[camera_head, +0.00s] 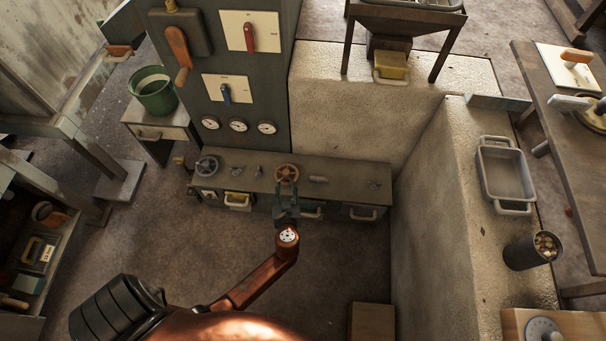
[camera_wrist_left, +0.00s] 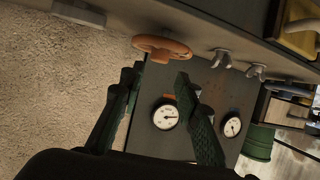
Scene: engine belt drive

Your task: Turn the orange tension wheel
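The orange tension wheel (camera_head: 287,173) stands on the low grey bench, near the middle of its top. It also shows in the left wrist view (camera_wrist_left: 162,44), near the top, as an orange-brown handwheel. My left gripper (camera_head: 287,198) is just on the near side of the wheel in the head view. In the left wrist view its dark green fingers (camera_wrist_left: 156,76) are spread with nothing between them. The wheel appears just beyond the fingertips; I see no contact. My right gripper is in neither view.
A grey handwheel (camera_head: 207,165) and several small wing-shaped knobs share the bench top (camera_head: 345,168). Behind the bench rises a panel with dials (camera_head: 238,125) and switches. A pale stone wall (camera_head: 430,215) bounds the right side. The floor left of my arm (camera_head: 165,230) is clear.

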